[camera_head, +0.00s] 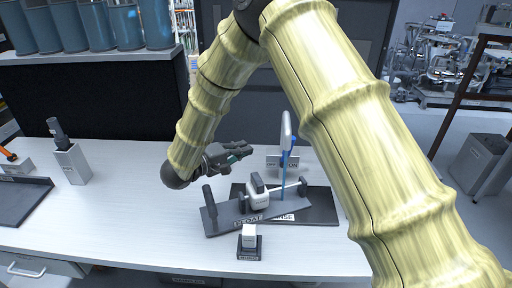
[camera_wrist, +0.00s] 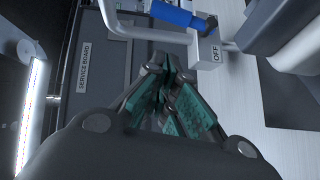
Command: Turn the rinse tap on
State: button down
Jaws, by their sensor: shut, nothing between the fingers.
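In the wrist view, a blue grip (camera_wrist: 178,13), a pale bent pipe (camera_wrist: 135,33) and a block marked OFF (camera_wrist: 211,50) lie just beyond my fingertips. My gripper (camera_head: 248,150) is shut and empty, left of the blue upright. It also shows in the wrist view (camera_wrist: 166,68). I cannot tell whether it touches anything.
A tilted dark plate (camera_head: 228,219) and a white-bodied device (camera_head: 258,198) sit in front of the tap. A small pale block (camera_head: 249,237) stands nearer. A holder with a dark handle (camera_head: 71,163) stands left. The table (camera_head: 130,200) between is clear. My arm covers the right side.

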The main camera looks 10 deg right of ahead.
jog(key=s+d+p+x, duration=0.1)
jog(key=p+x, duration=0.4)
jog(key=x, duration=0.7)
jog(key=shift+s+f, duration=0.3)
jog(key=shift+s, duration=0.25)
jog(key=shift+a+r, duration=0.1)
